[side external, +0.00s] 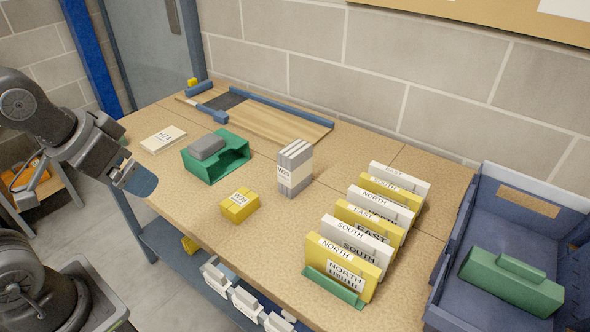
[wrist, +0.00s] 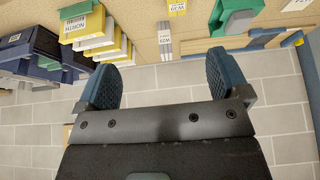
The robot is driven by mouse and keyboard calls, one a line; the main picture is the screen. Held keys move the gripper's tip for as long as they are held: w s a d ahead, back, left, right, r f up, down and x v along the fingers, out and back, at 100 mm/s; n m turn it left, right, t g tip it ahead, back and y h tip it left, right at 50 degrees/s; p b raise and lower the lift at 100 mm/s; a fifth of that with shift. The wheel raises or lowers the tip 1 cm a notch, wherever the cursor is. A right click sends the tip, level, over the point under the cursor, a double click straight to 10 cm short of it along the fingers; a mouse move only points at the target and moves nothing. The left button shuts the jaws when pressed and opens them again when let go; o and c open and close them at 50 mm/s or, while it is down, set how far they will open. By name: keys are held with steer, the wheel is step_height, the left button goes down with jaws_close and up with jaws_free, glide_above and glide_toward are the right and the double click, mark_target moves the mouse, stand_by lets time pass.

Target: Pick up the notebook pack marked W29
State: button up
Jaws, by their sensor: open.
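A grey notebook pack (side external: 296,160) with a white band stands upright near the middle of the bench; its small label seems to start with W2, but its last character is unclear. It also shows in the wrist view (wrist: 164,36). A yellow pack (side external: 239,206) lies in front and to its left, with a similar W label too small to read surely; it shows at the top of the wrist view (wrist: 177,6). My gripper (side external: 136,181) is off the bench's left edge, apart from both packs. Its blue fingers (wrist: 163,82) are spread and empty.
A green holder (side external: 228,164) with a grey block and a white labelled pack (side external: 162,139) are at left. A row of white and yellow direction cards (side external: 345,262) stands at right, beside a blue bin (side external: 458,235). A wooden board (side external: 265,122) lies behind.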

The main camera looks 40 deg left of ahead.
steer(key=shift+c, duration=0.2)
steer(key=shift+c, duration=0.8)
steer(key=w+r, duration=0.3)
steer(key=w, duration=0.6)
steer(key=g, duration=0.2)
glide_above(295, 148)
steer(key=s, duration=0.3)
step_height(295, 148, down, 11)
steer(key=shift+m, duration=0.4)
steer(key=x, duration=1.3)
steer(key=shift+s, duration=0.15)
